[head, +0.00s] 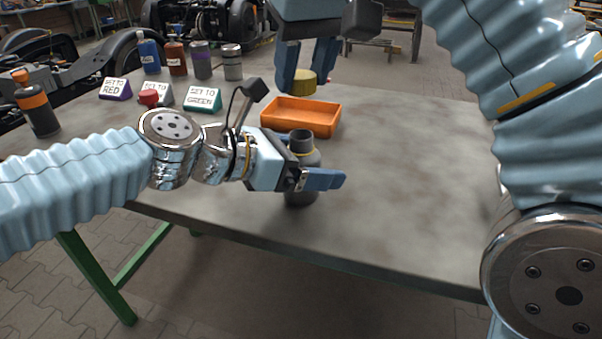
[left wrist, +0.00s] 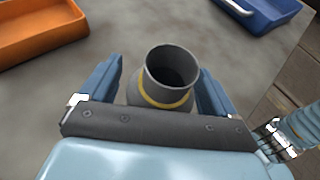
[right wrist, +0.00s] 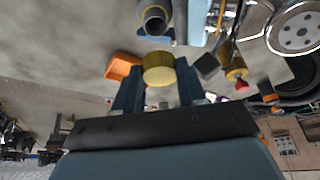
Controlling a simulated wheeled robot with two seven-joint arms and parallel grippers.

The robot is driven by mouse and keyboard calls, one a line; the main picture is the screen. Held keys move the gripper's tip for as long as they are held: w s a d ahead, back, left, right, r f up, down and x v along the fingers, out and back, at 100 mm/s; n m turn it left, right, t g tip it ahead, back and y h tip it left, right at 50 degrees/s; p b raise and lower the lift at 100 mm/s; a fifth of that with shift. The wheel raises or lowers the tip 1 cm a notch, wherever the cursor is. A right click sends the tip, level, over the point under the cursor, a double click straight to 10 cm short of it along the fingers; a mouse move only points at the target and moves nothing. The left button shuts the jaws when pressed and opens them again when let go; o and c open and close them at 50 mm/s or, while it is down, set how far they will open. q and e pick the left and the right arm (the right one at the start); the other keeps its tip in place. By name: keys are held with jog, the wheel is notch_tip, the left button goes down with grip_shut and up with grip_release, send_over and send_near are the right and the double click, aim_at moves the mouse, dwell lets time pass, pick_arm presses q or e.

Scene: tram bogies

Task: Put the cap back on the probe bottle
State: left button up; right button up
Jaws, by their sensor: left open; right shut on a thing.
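The probe bottle (head: 301,158) is dark grey with a yellow ring below its open, uncapped neck; it stands upright on the table. In the left wrist view, the bottle (left wrist: 168,82) is between the spread fingers of my left gripper (left wrist: 162,90), with gaps beside it. My left gripper (head: 318,180) is open around the bottle. My right gripper (head: 305,72) is shut on the yellow cap (head: 304,83) and holds it above the table, beyond the bottle. The cap (right wrist: 159,69) also shows between the fingers in the right wrist view.
An orange tray (head: 300,117) lies behind the bottle. Several bottles stand at the back left, near signs such as SET TO RED (head: 115,88) and SET TO GREEN (head: 203,99). A red cap (head: 148,97) lies there. A blue tray (left wrist: 260,12) shows in the left wrist view.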

aim_at(301, 134)
pick_arm(q)
jog(key=c, duration=1.5)
jog(key=shift+c, duration=0.2)
pick_arm(e)
jog(key=shift+f, duration=2.5)
jog(key=shift+f, duration=0.9)
jog(key=shift+f, duration=0.15)
jog(key=shift+f, duration=0.3)
